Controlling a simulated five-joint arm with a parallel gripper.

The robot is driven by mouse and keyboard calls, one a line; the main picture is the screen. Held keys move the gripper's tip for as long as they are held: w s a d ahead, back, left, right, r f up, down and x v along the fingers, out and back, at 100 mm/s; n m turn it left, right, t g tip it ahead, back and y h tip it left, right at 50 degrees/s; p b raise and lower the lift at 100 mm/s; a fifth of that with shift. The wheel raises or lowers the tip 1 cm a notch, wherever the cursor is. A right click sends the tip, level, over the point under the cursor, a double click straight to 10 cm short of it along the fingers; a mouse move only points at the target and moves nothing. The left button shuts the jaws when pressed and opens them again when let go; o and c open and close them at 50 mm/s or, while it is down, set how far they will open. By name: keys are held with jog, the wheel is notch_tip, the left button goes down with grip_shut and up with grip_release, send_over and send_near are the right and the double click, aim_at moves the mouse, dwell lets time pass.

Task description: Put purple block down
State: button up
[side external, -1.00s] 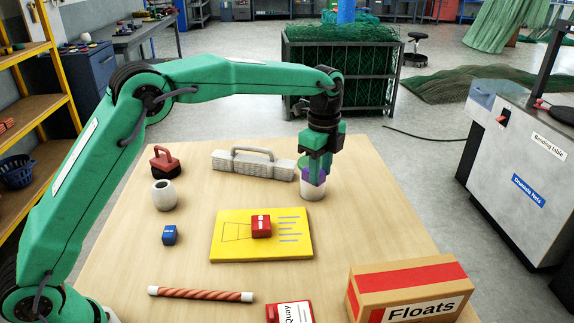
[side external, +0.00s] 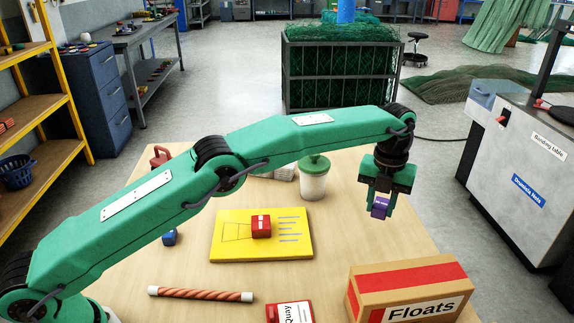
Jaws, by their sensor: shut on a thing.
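The purple block (side external: 380,208) is held in my gripper (side external: 379,200), with its lower part showing below the fingers. My gripper is shut on it and points down over the right side of the table (side external: 345,235). The block looks to be above the tabletop, but I cannot tell the exact height. It is apart from the white cup with the green lid (side external: 314,178), which stands upright to its left.
A yellow board (side external: 225,249) with a red block (side external: 261,227) on it lies mid-table. The Floats box (side external: 400,283) stands front right. My arm hides part of the back left.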

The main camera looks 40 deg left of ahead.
jog(key=s+d+f+m, duration=0.1)
jog(key=d+f+m, duration=0.2)
jog(key=d+m, duration=0.3)
jog(key=shift+s+d+f+m, duration=0.25)
jog(key=shift+d+m, duration=0.1)
jog(key=shift+m, duration=0.35)
jog(key=shift+f, duration=4)
jog(key=shift+f, duration=0.2)
jog(key=o, duration=1)
jog(key=shift+o, duration=0.2)
jog(key=shift+r, duration=0.15)
notch_tip(320, 180, up, 8)
jog(key=shift+f, duration=0.2)
